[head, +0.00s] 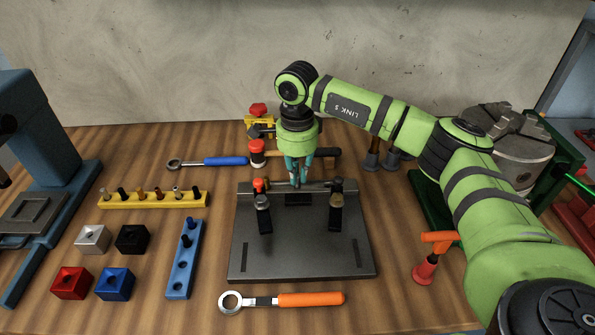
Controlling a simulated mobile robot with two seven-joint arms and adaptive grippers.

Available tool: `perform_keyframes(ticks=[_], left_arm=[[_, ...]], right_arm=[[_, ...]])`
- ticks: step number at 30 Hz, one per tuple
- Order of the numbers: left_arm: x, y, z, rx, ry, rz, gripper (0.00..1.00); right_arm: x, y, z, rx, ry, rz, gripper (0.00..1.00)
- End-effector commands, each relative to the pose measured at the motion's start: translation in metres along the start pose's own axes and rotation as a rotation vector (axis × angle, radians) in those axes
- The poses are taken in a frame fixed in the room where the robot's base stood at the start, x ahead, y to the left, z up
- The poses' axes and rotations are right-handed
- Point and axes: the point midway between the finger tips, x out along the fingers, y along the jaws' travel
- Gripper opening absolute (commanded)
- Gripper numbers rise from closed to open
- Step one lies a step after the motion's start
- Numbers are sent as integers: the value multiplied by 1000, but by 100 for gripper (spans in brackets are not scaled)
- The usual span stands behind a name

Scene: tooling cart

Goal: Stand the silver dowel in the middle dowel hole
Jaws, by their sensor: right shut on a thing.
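My right gripper (298,182) points down at the middle of the rear edge of the dark fixture plate (300,262). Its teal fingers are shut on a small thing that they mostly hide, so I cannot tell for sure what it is. I cannot clearly pick out the silver dowel. A pale pin (176,192) stands among several pins in the yellow rack (150,202) on the left. The middle dowel hole cannot be made out. A blue block (179,275) left of the plate carries two dark pegs at its far end. My left gripper is not in view.
Dark clamps (264,216) stand on the plate's left and right. An orange-handled wrench (310,299) lies in front, and a blue-handled one (225,161) behind. Several coloured cubes (115,284) sit at front left. My right arm covers much of the right side.

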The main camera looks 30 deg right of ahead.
Motion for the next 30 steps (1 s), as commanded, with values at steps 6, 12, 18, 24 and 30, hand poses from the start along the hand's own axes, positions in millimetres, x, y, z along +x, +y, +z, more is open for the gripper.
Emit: perform_keyframes(ticks=[6, 12, 18, 24, 30], left_arm=[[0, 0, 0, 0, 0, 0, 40], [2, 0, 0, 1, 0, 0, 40], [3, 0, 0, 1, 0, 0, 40], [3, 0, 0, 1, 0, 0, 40], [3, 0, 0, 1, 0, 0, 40]], right_arm=[[0, 0, 0, 0, 0, 0, 0], [2, 0, 0, 0, 0, 0, 0], [3, 0, 0, 0, 0, 0, 0], [3, 0, 0, 0, 0, 0, 0], [3, 0, 0, 0, 0, 0, 40]])
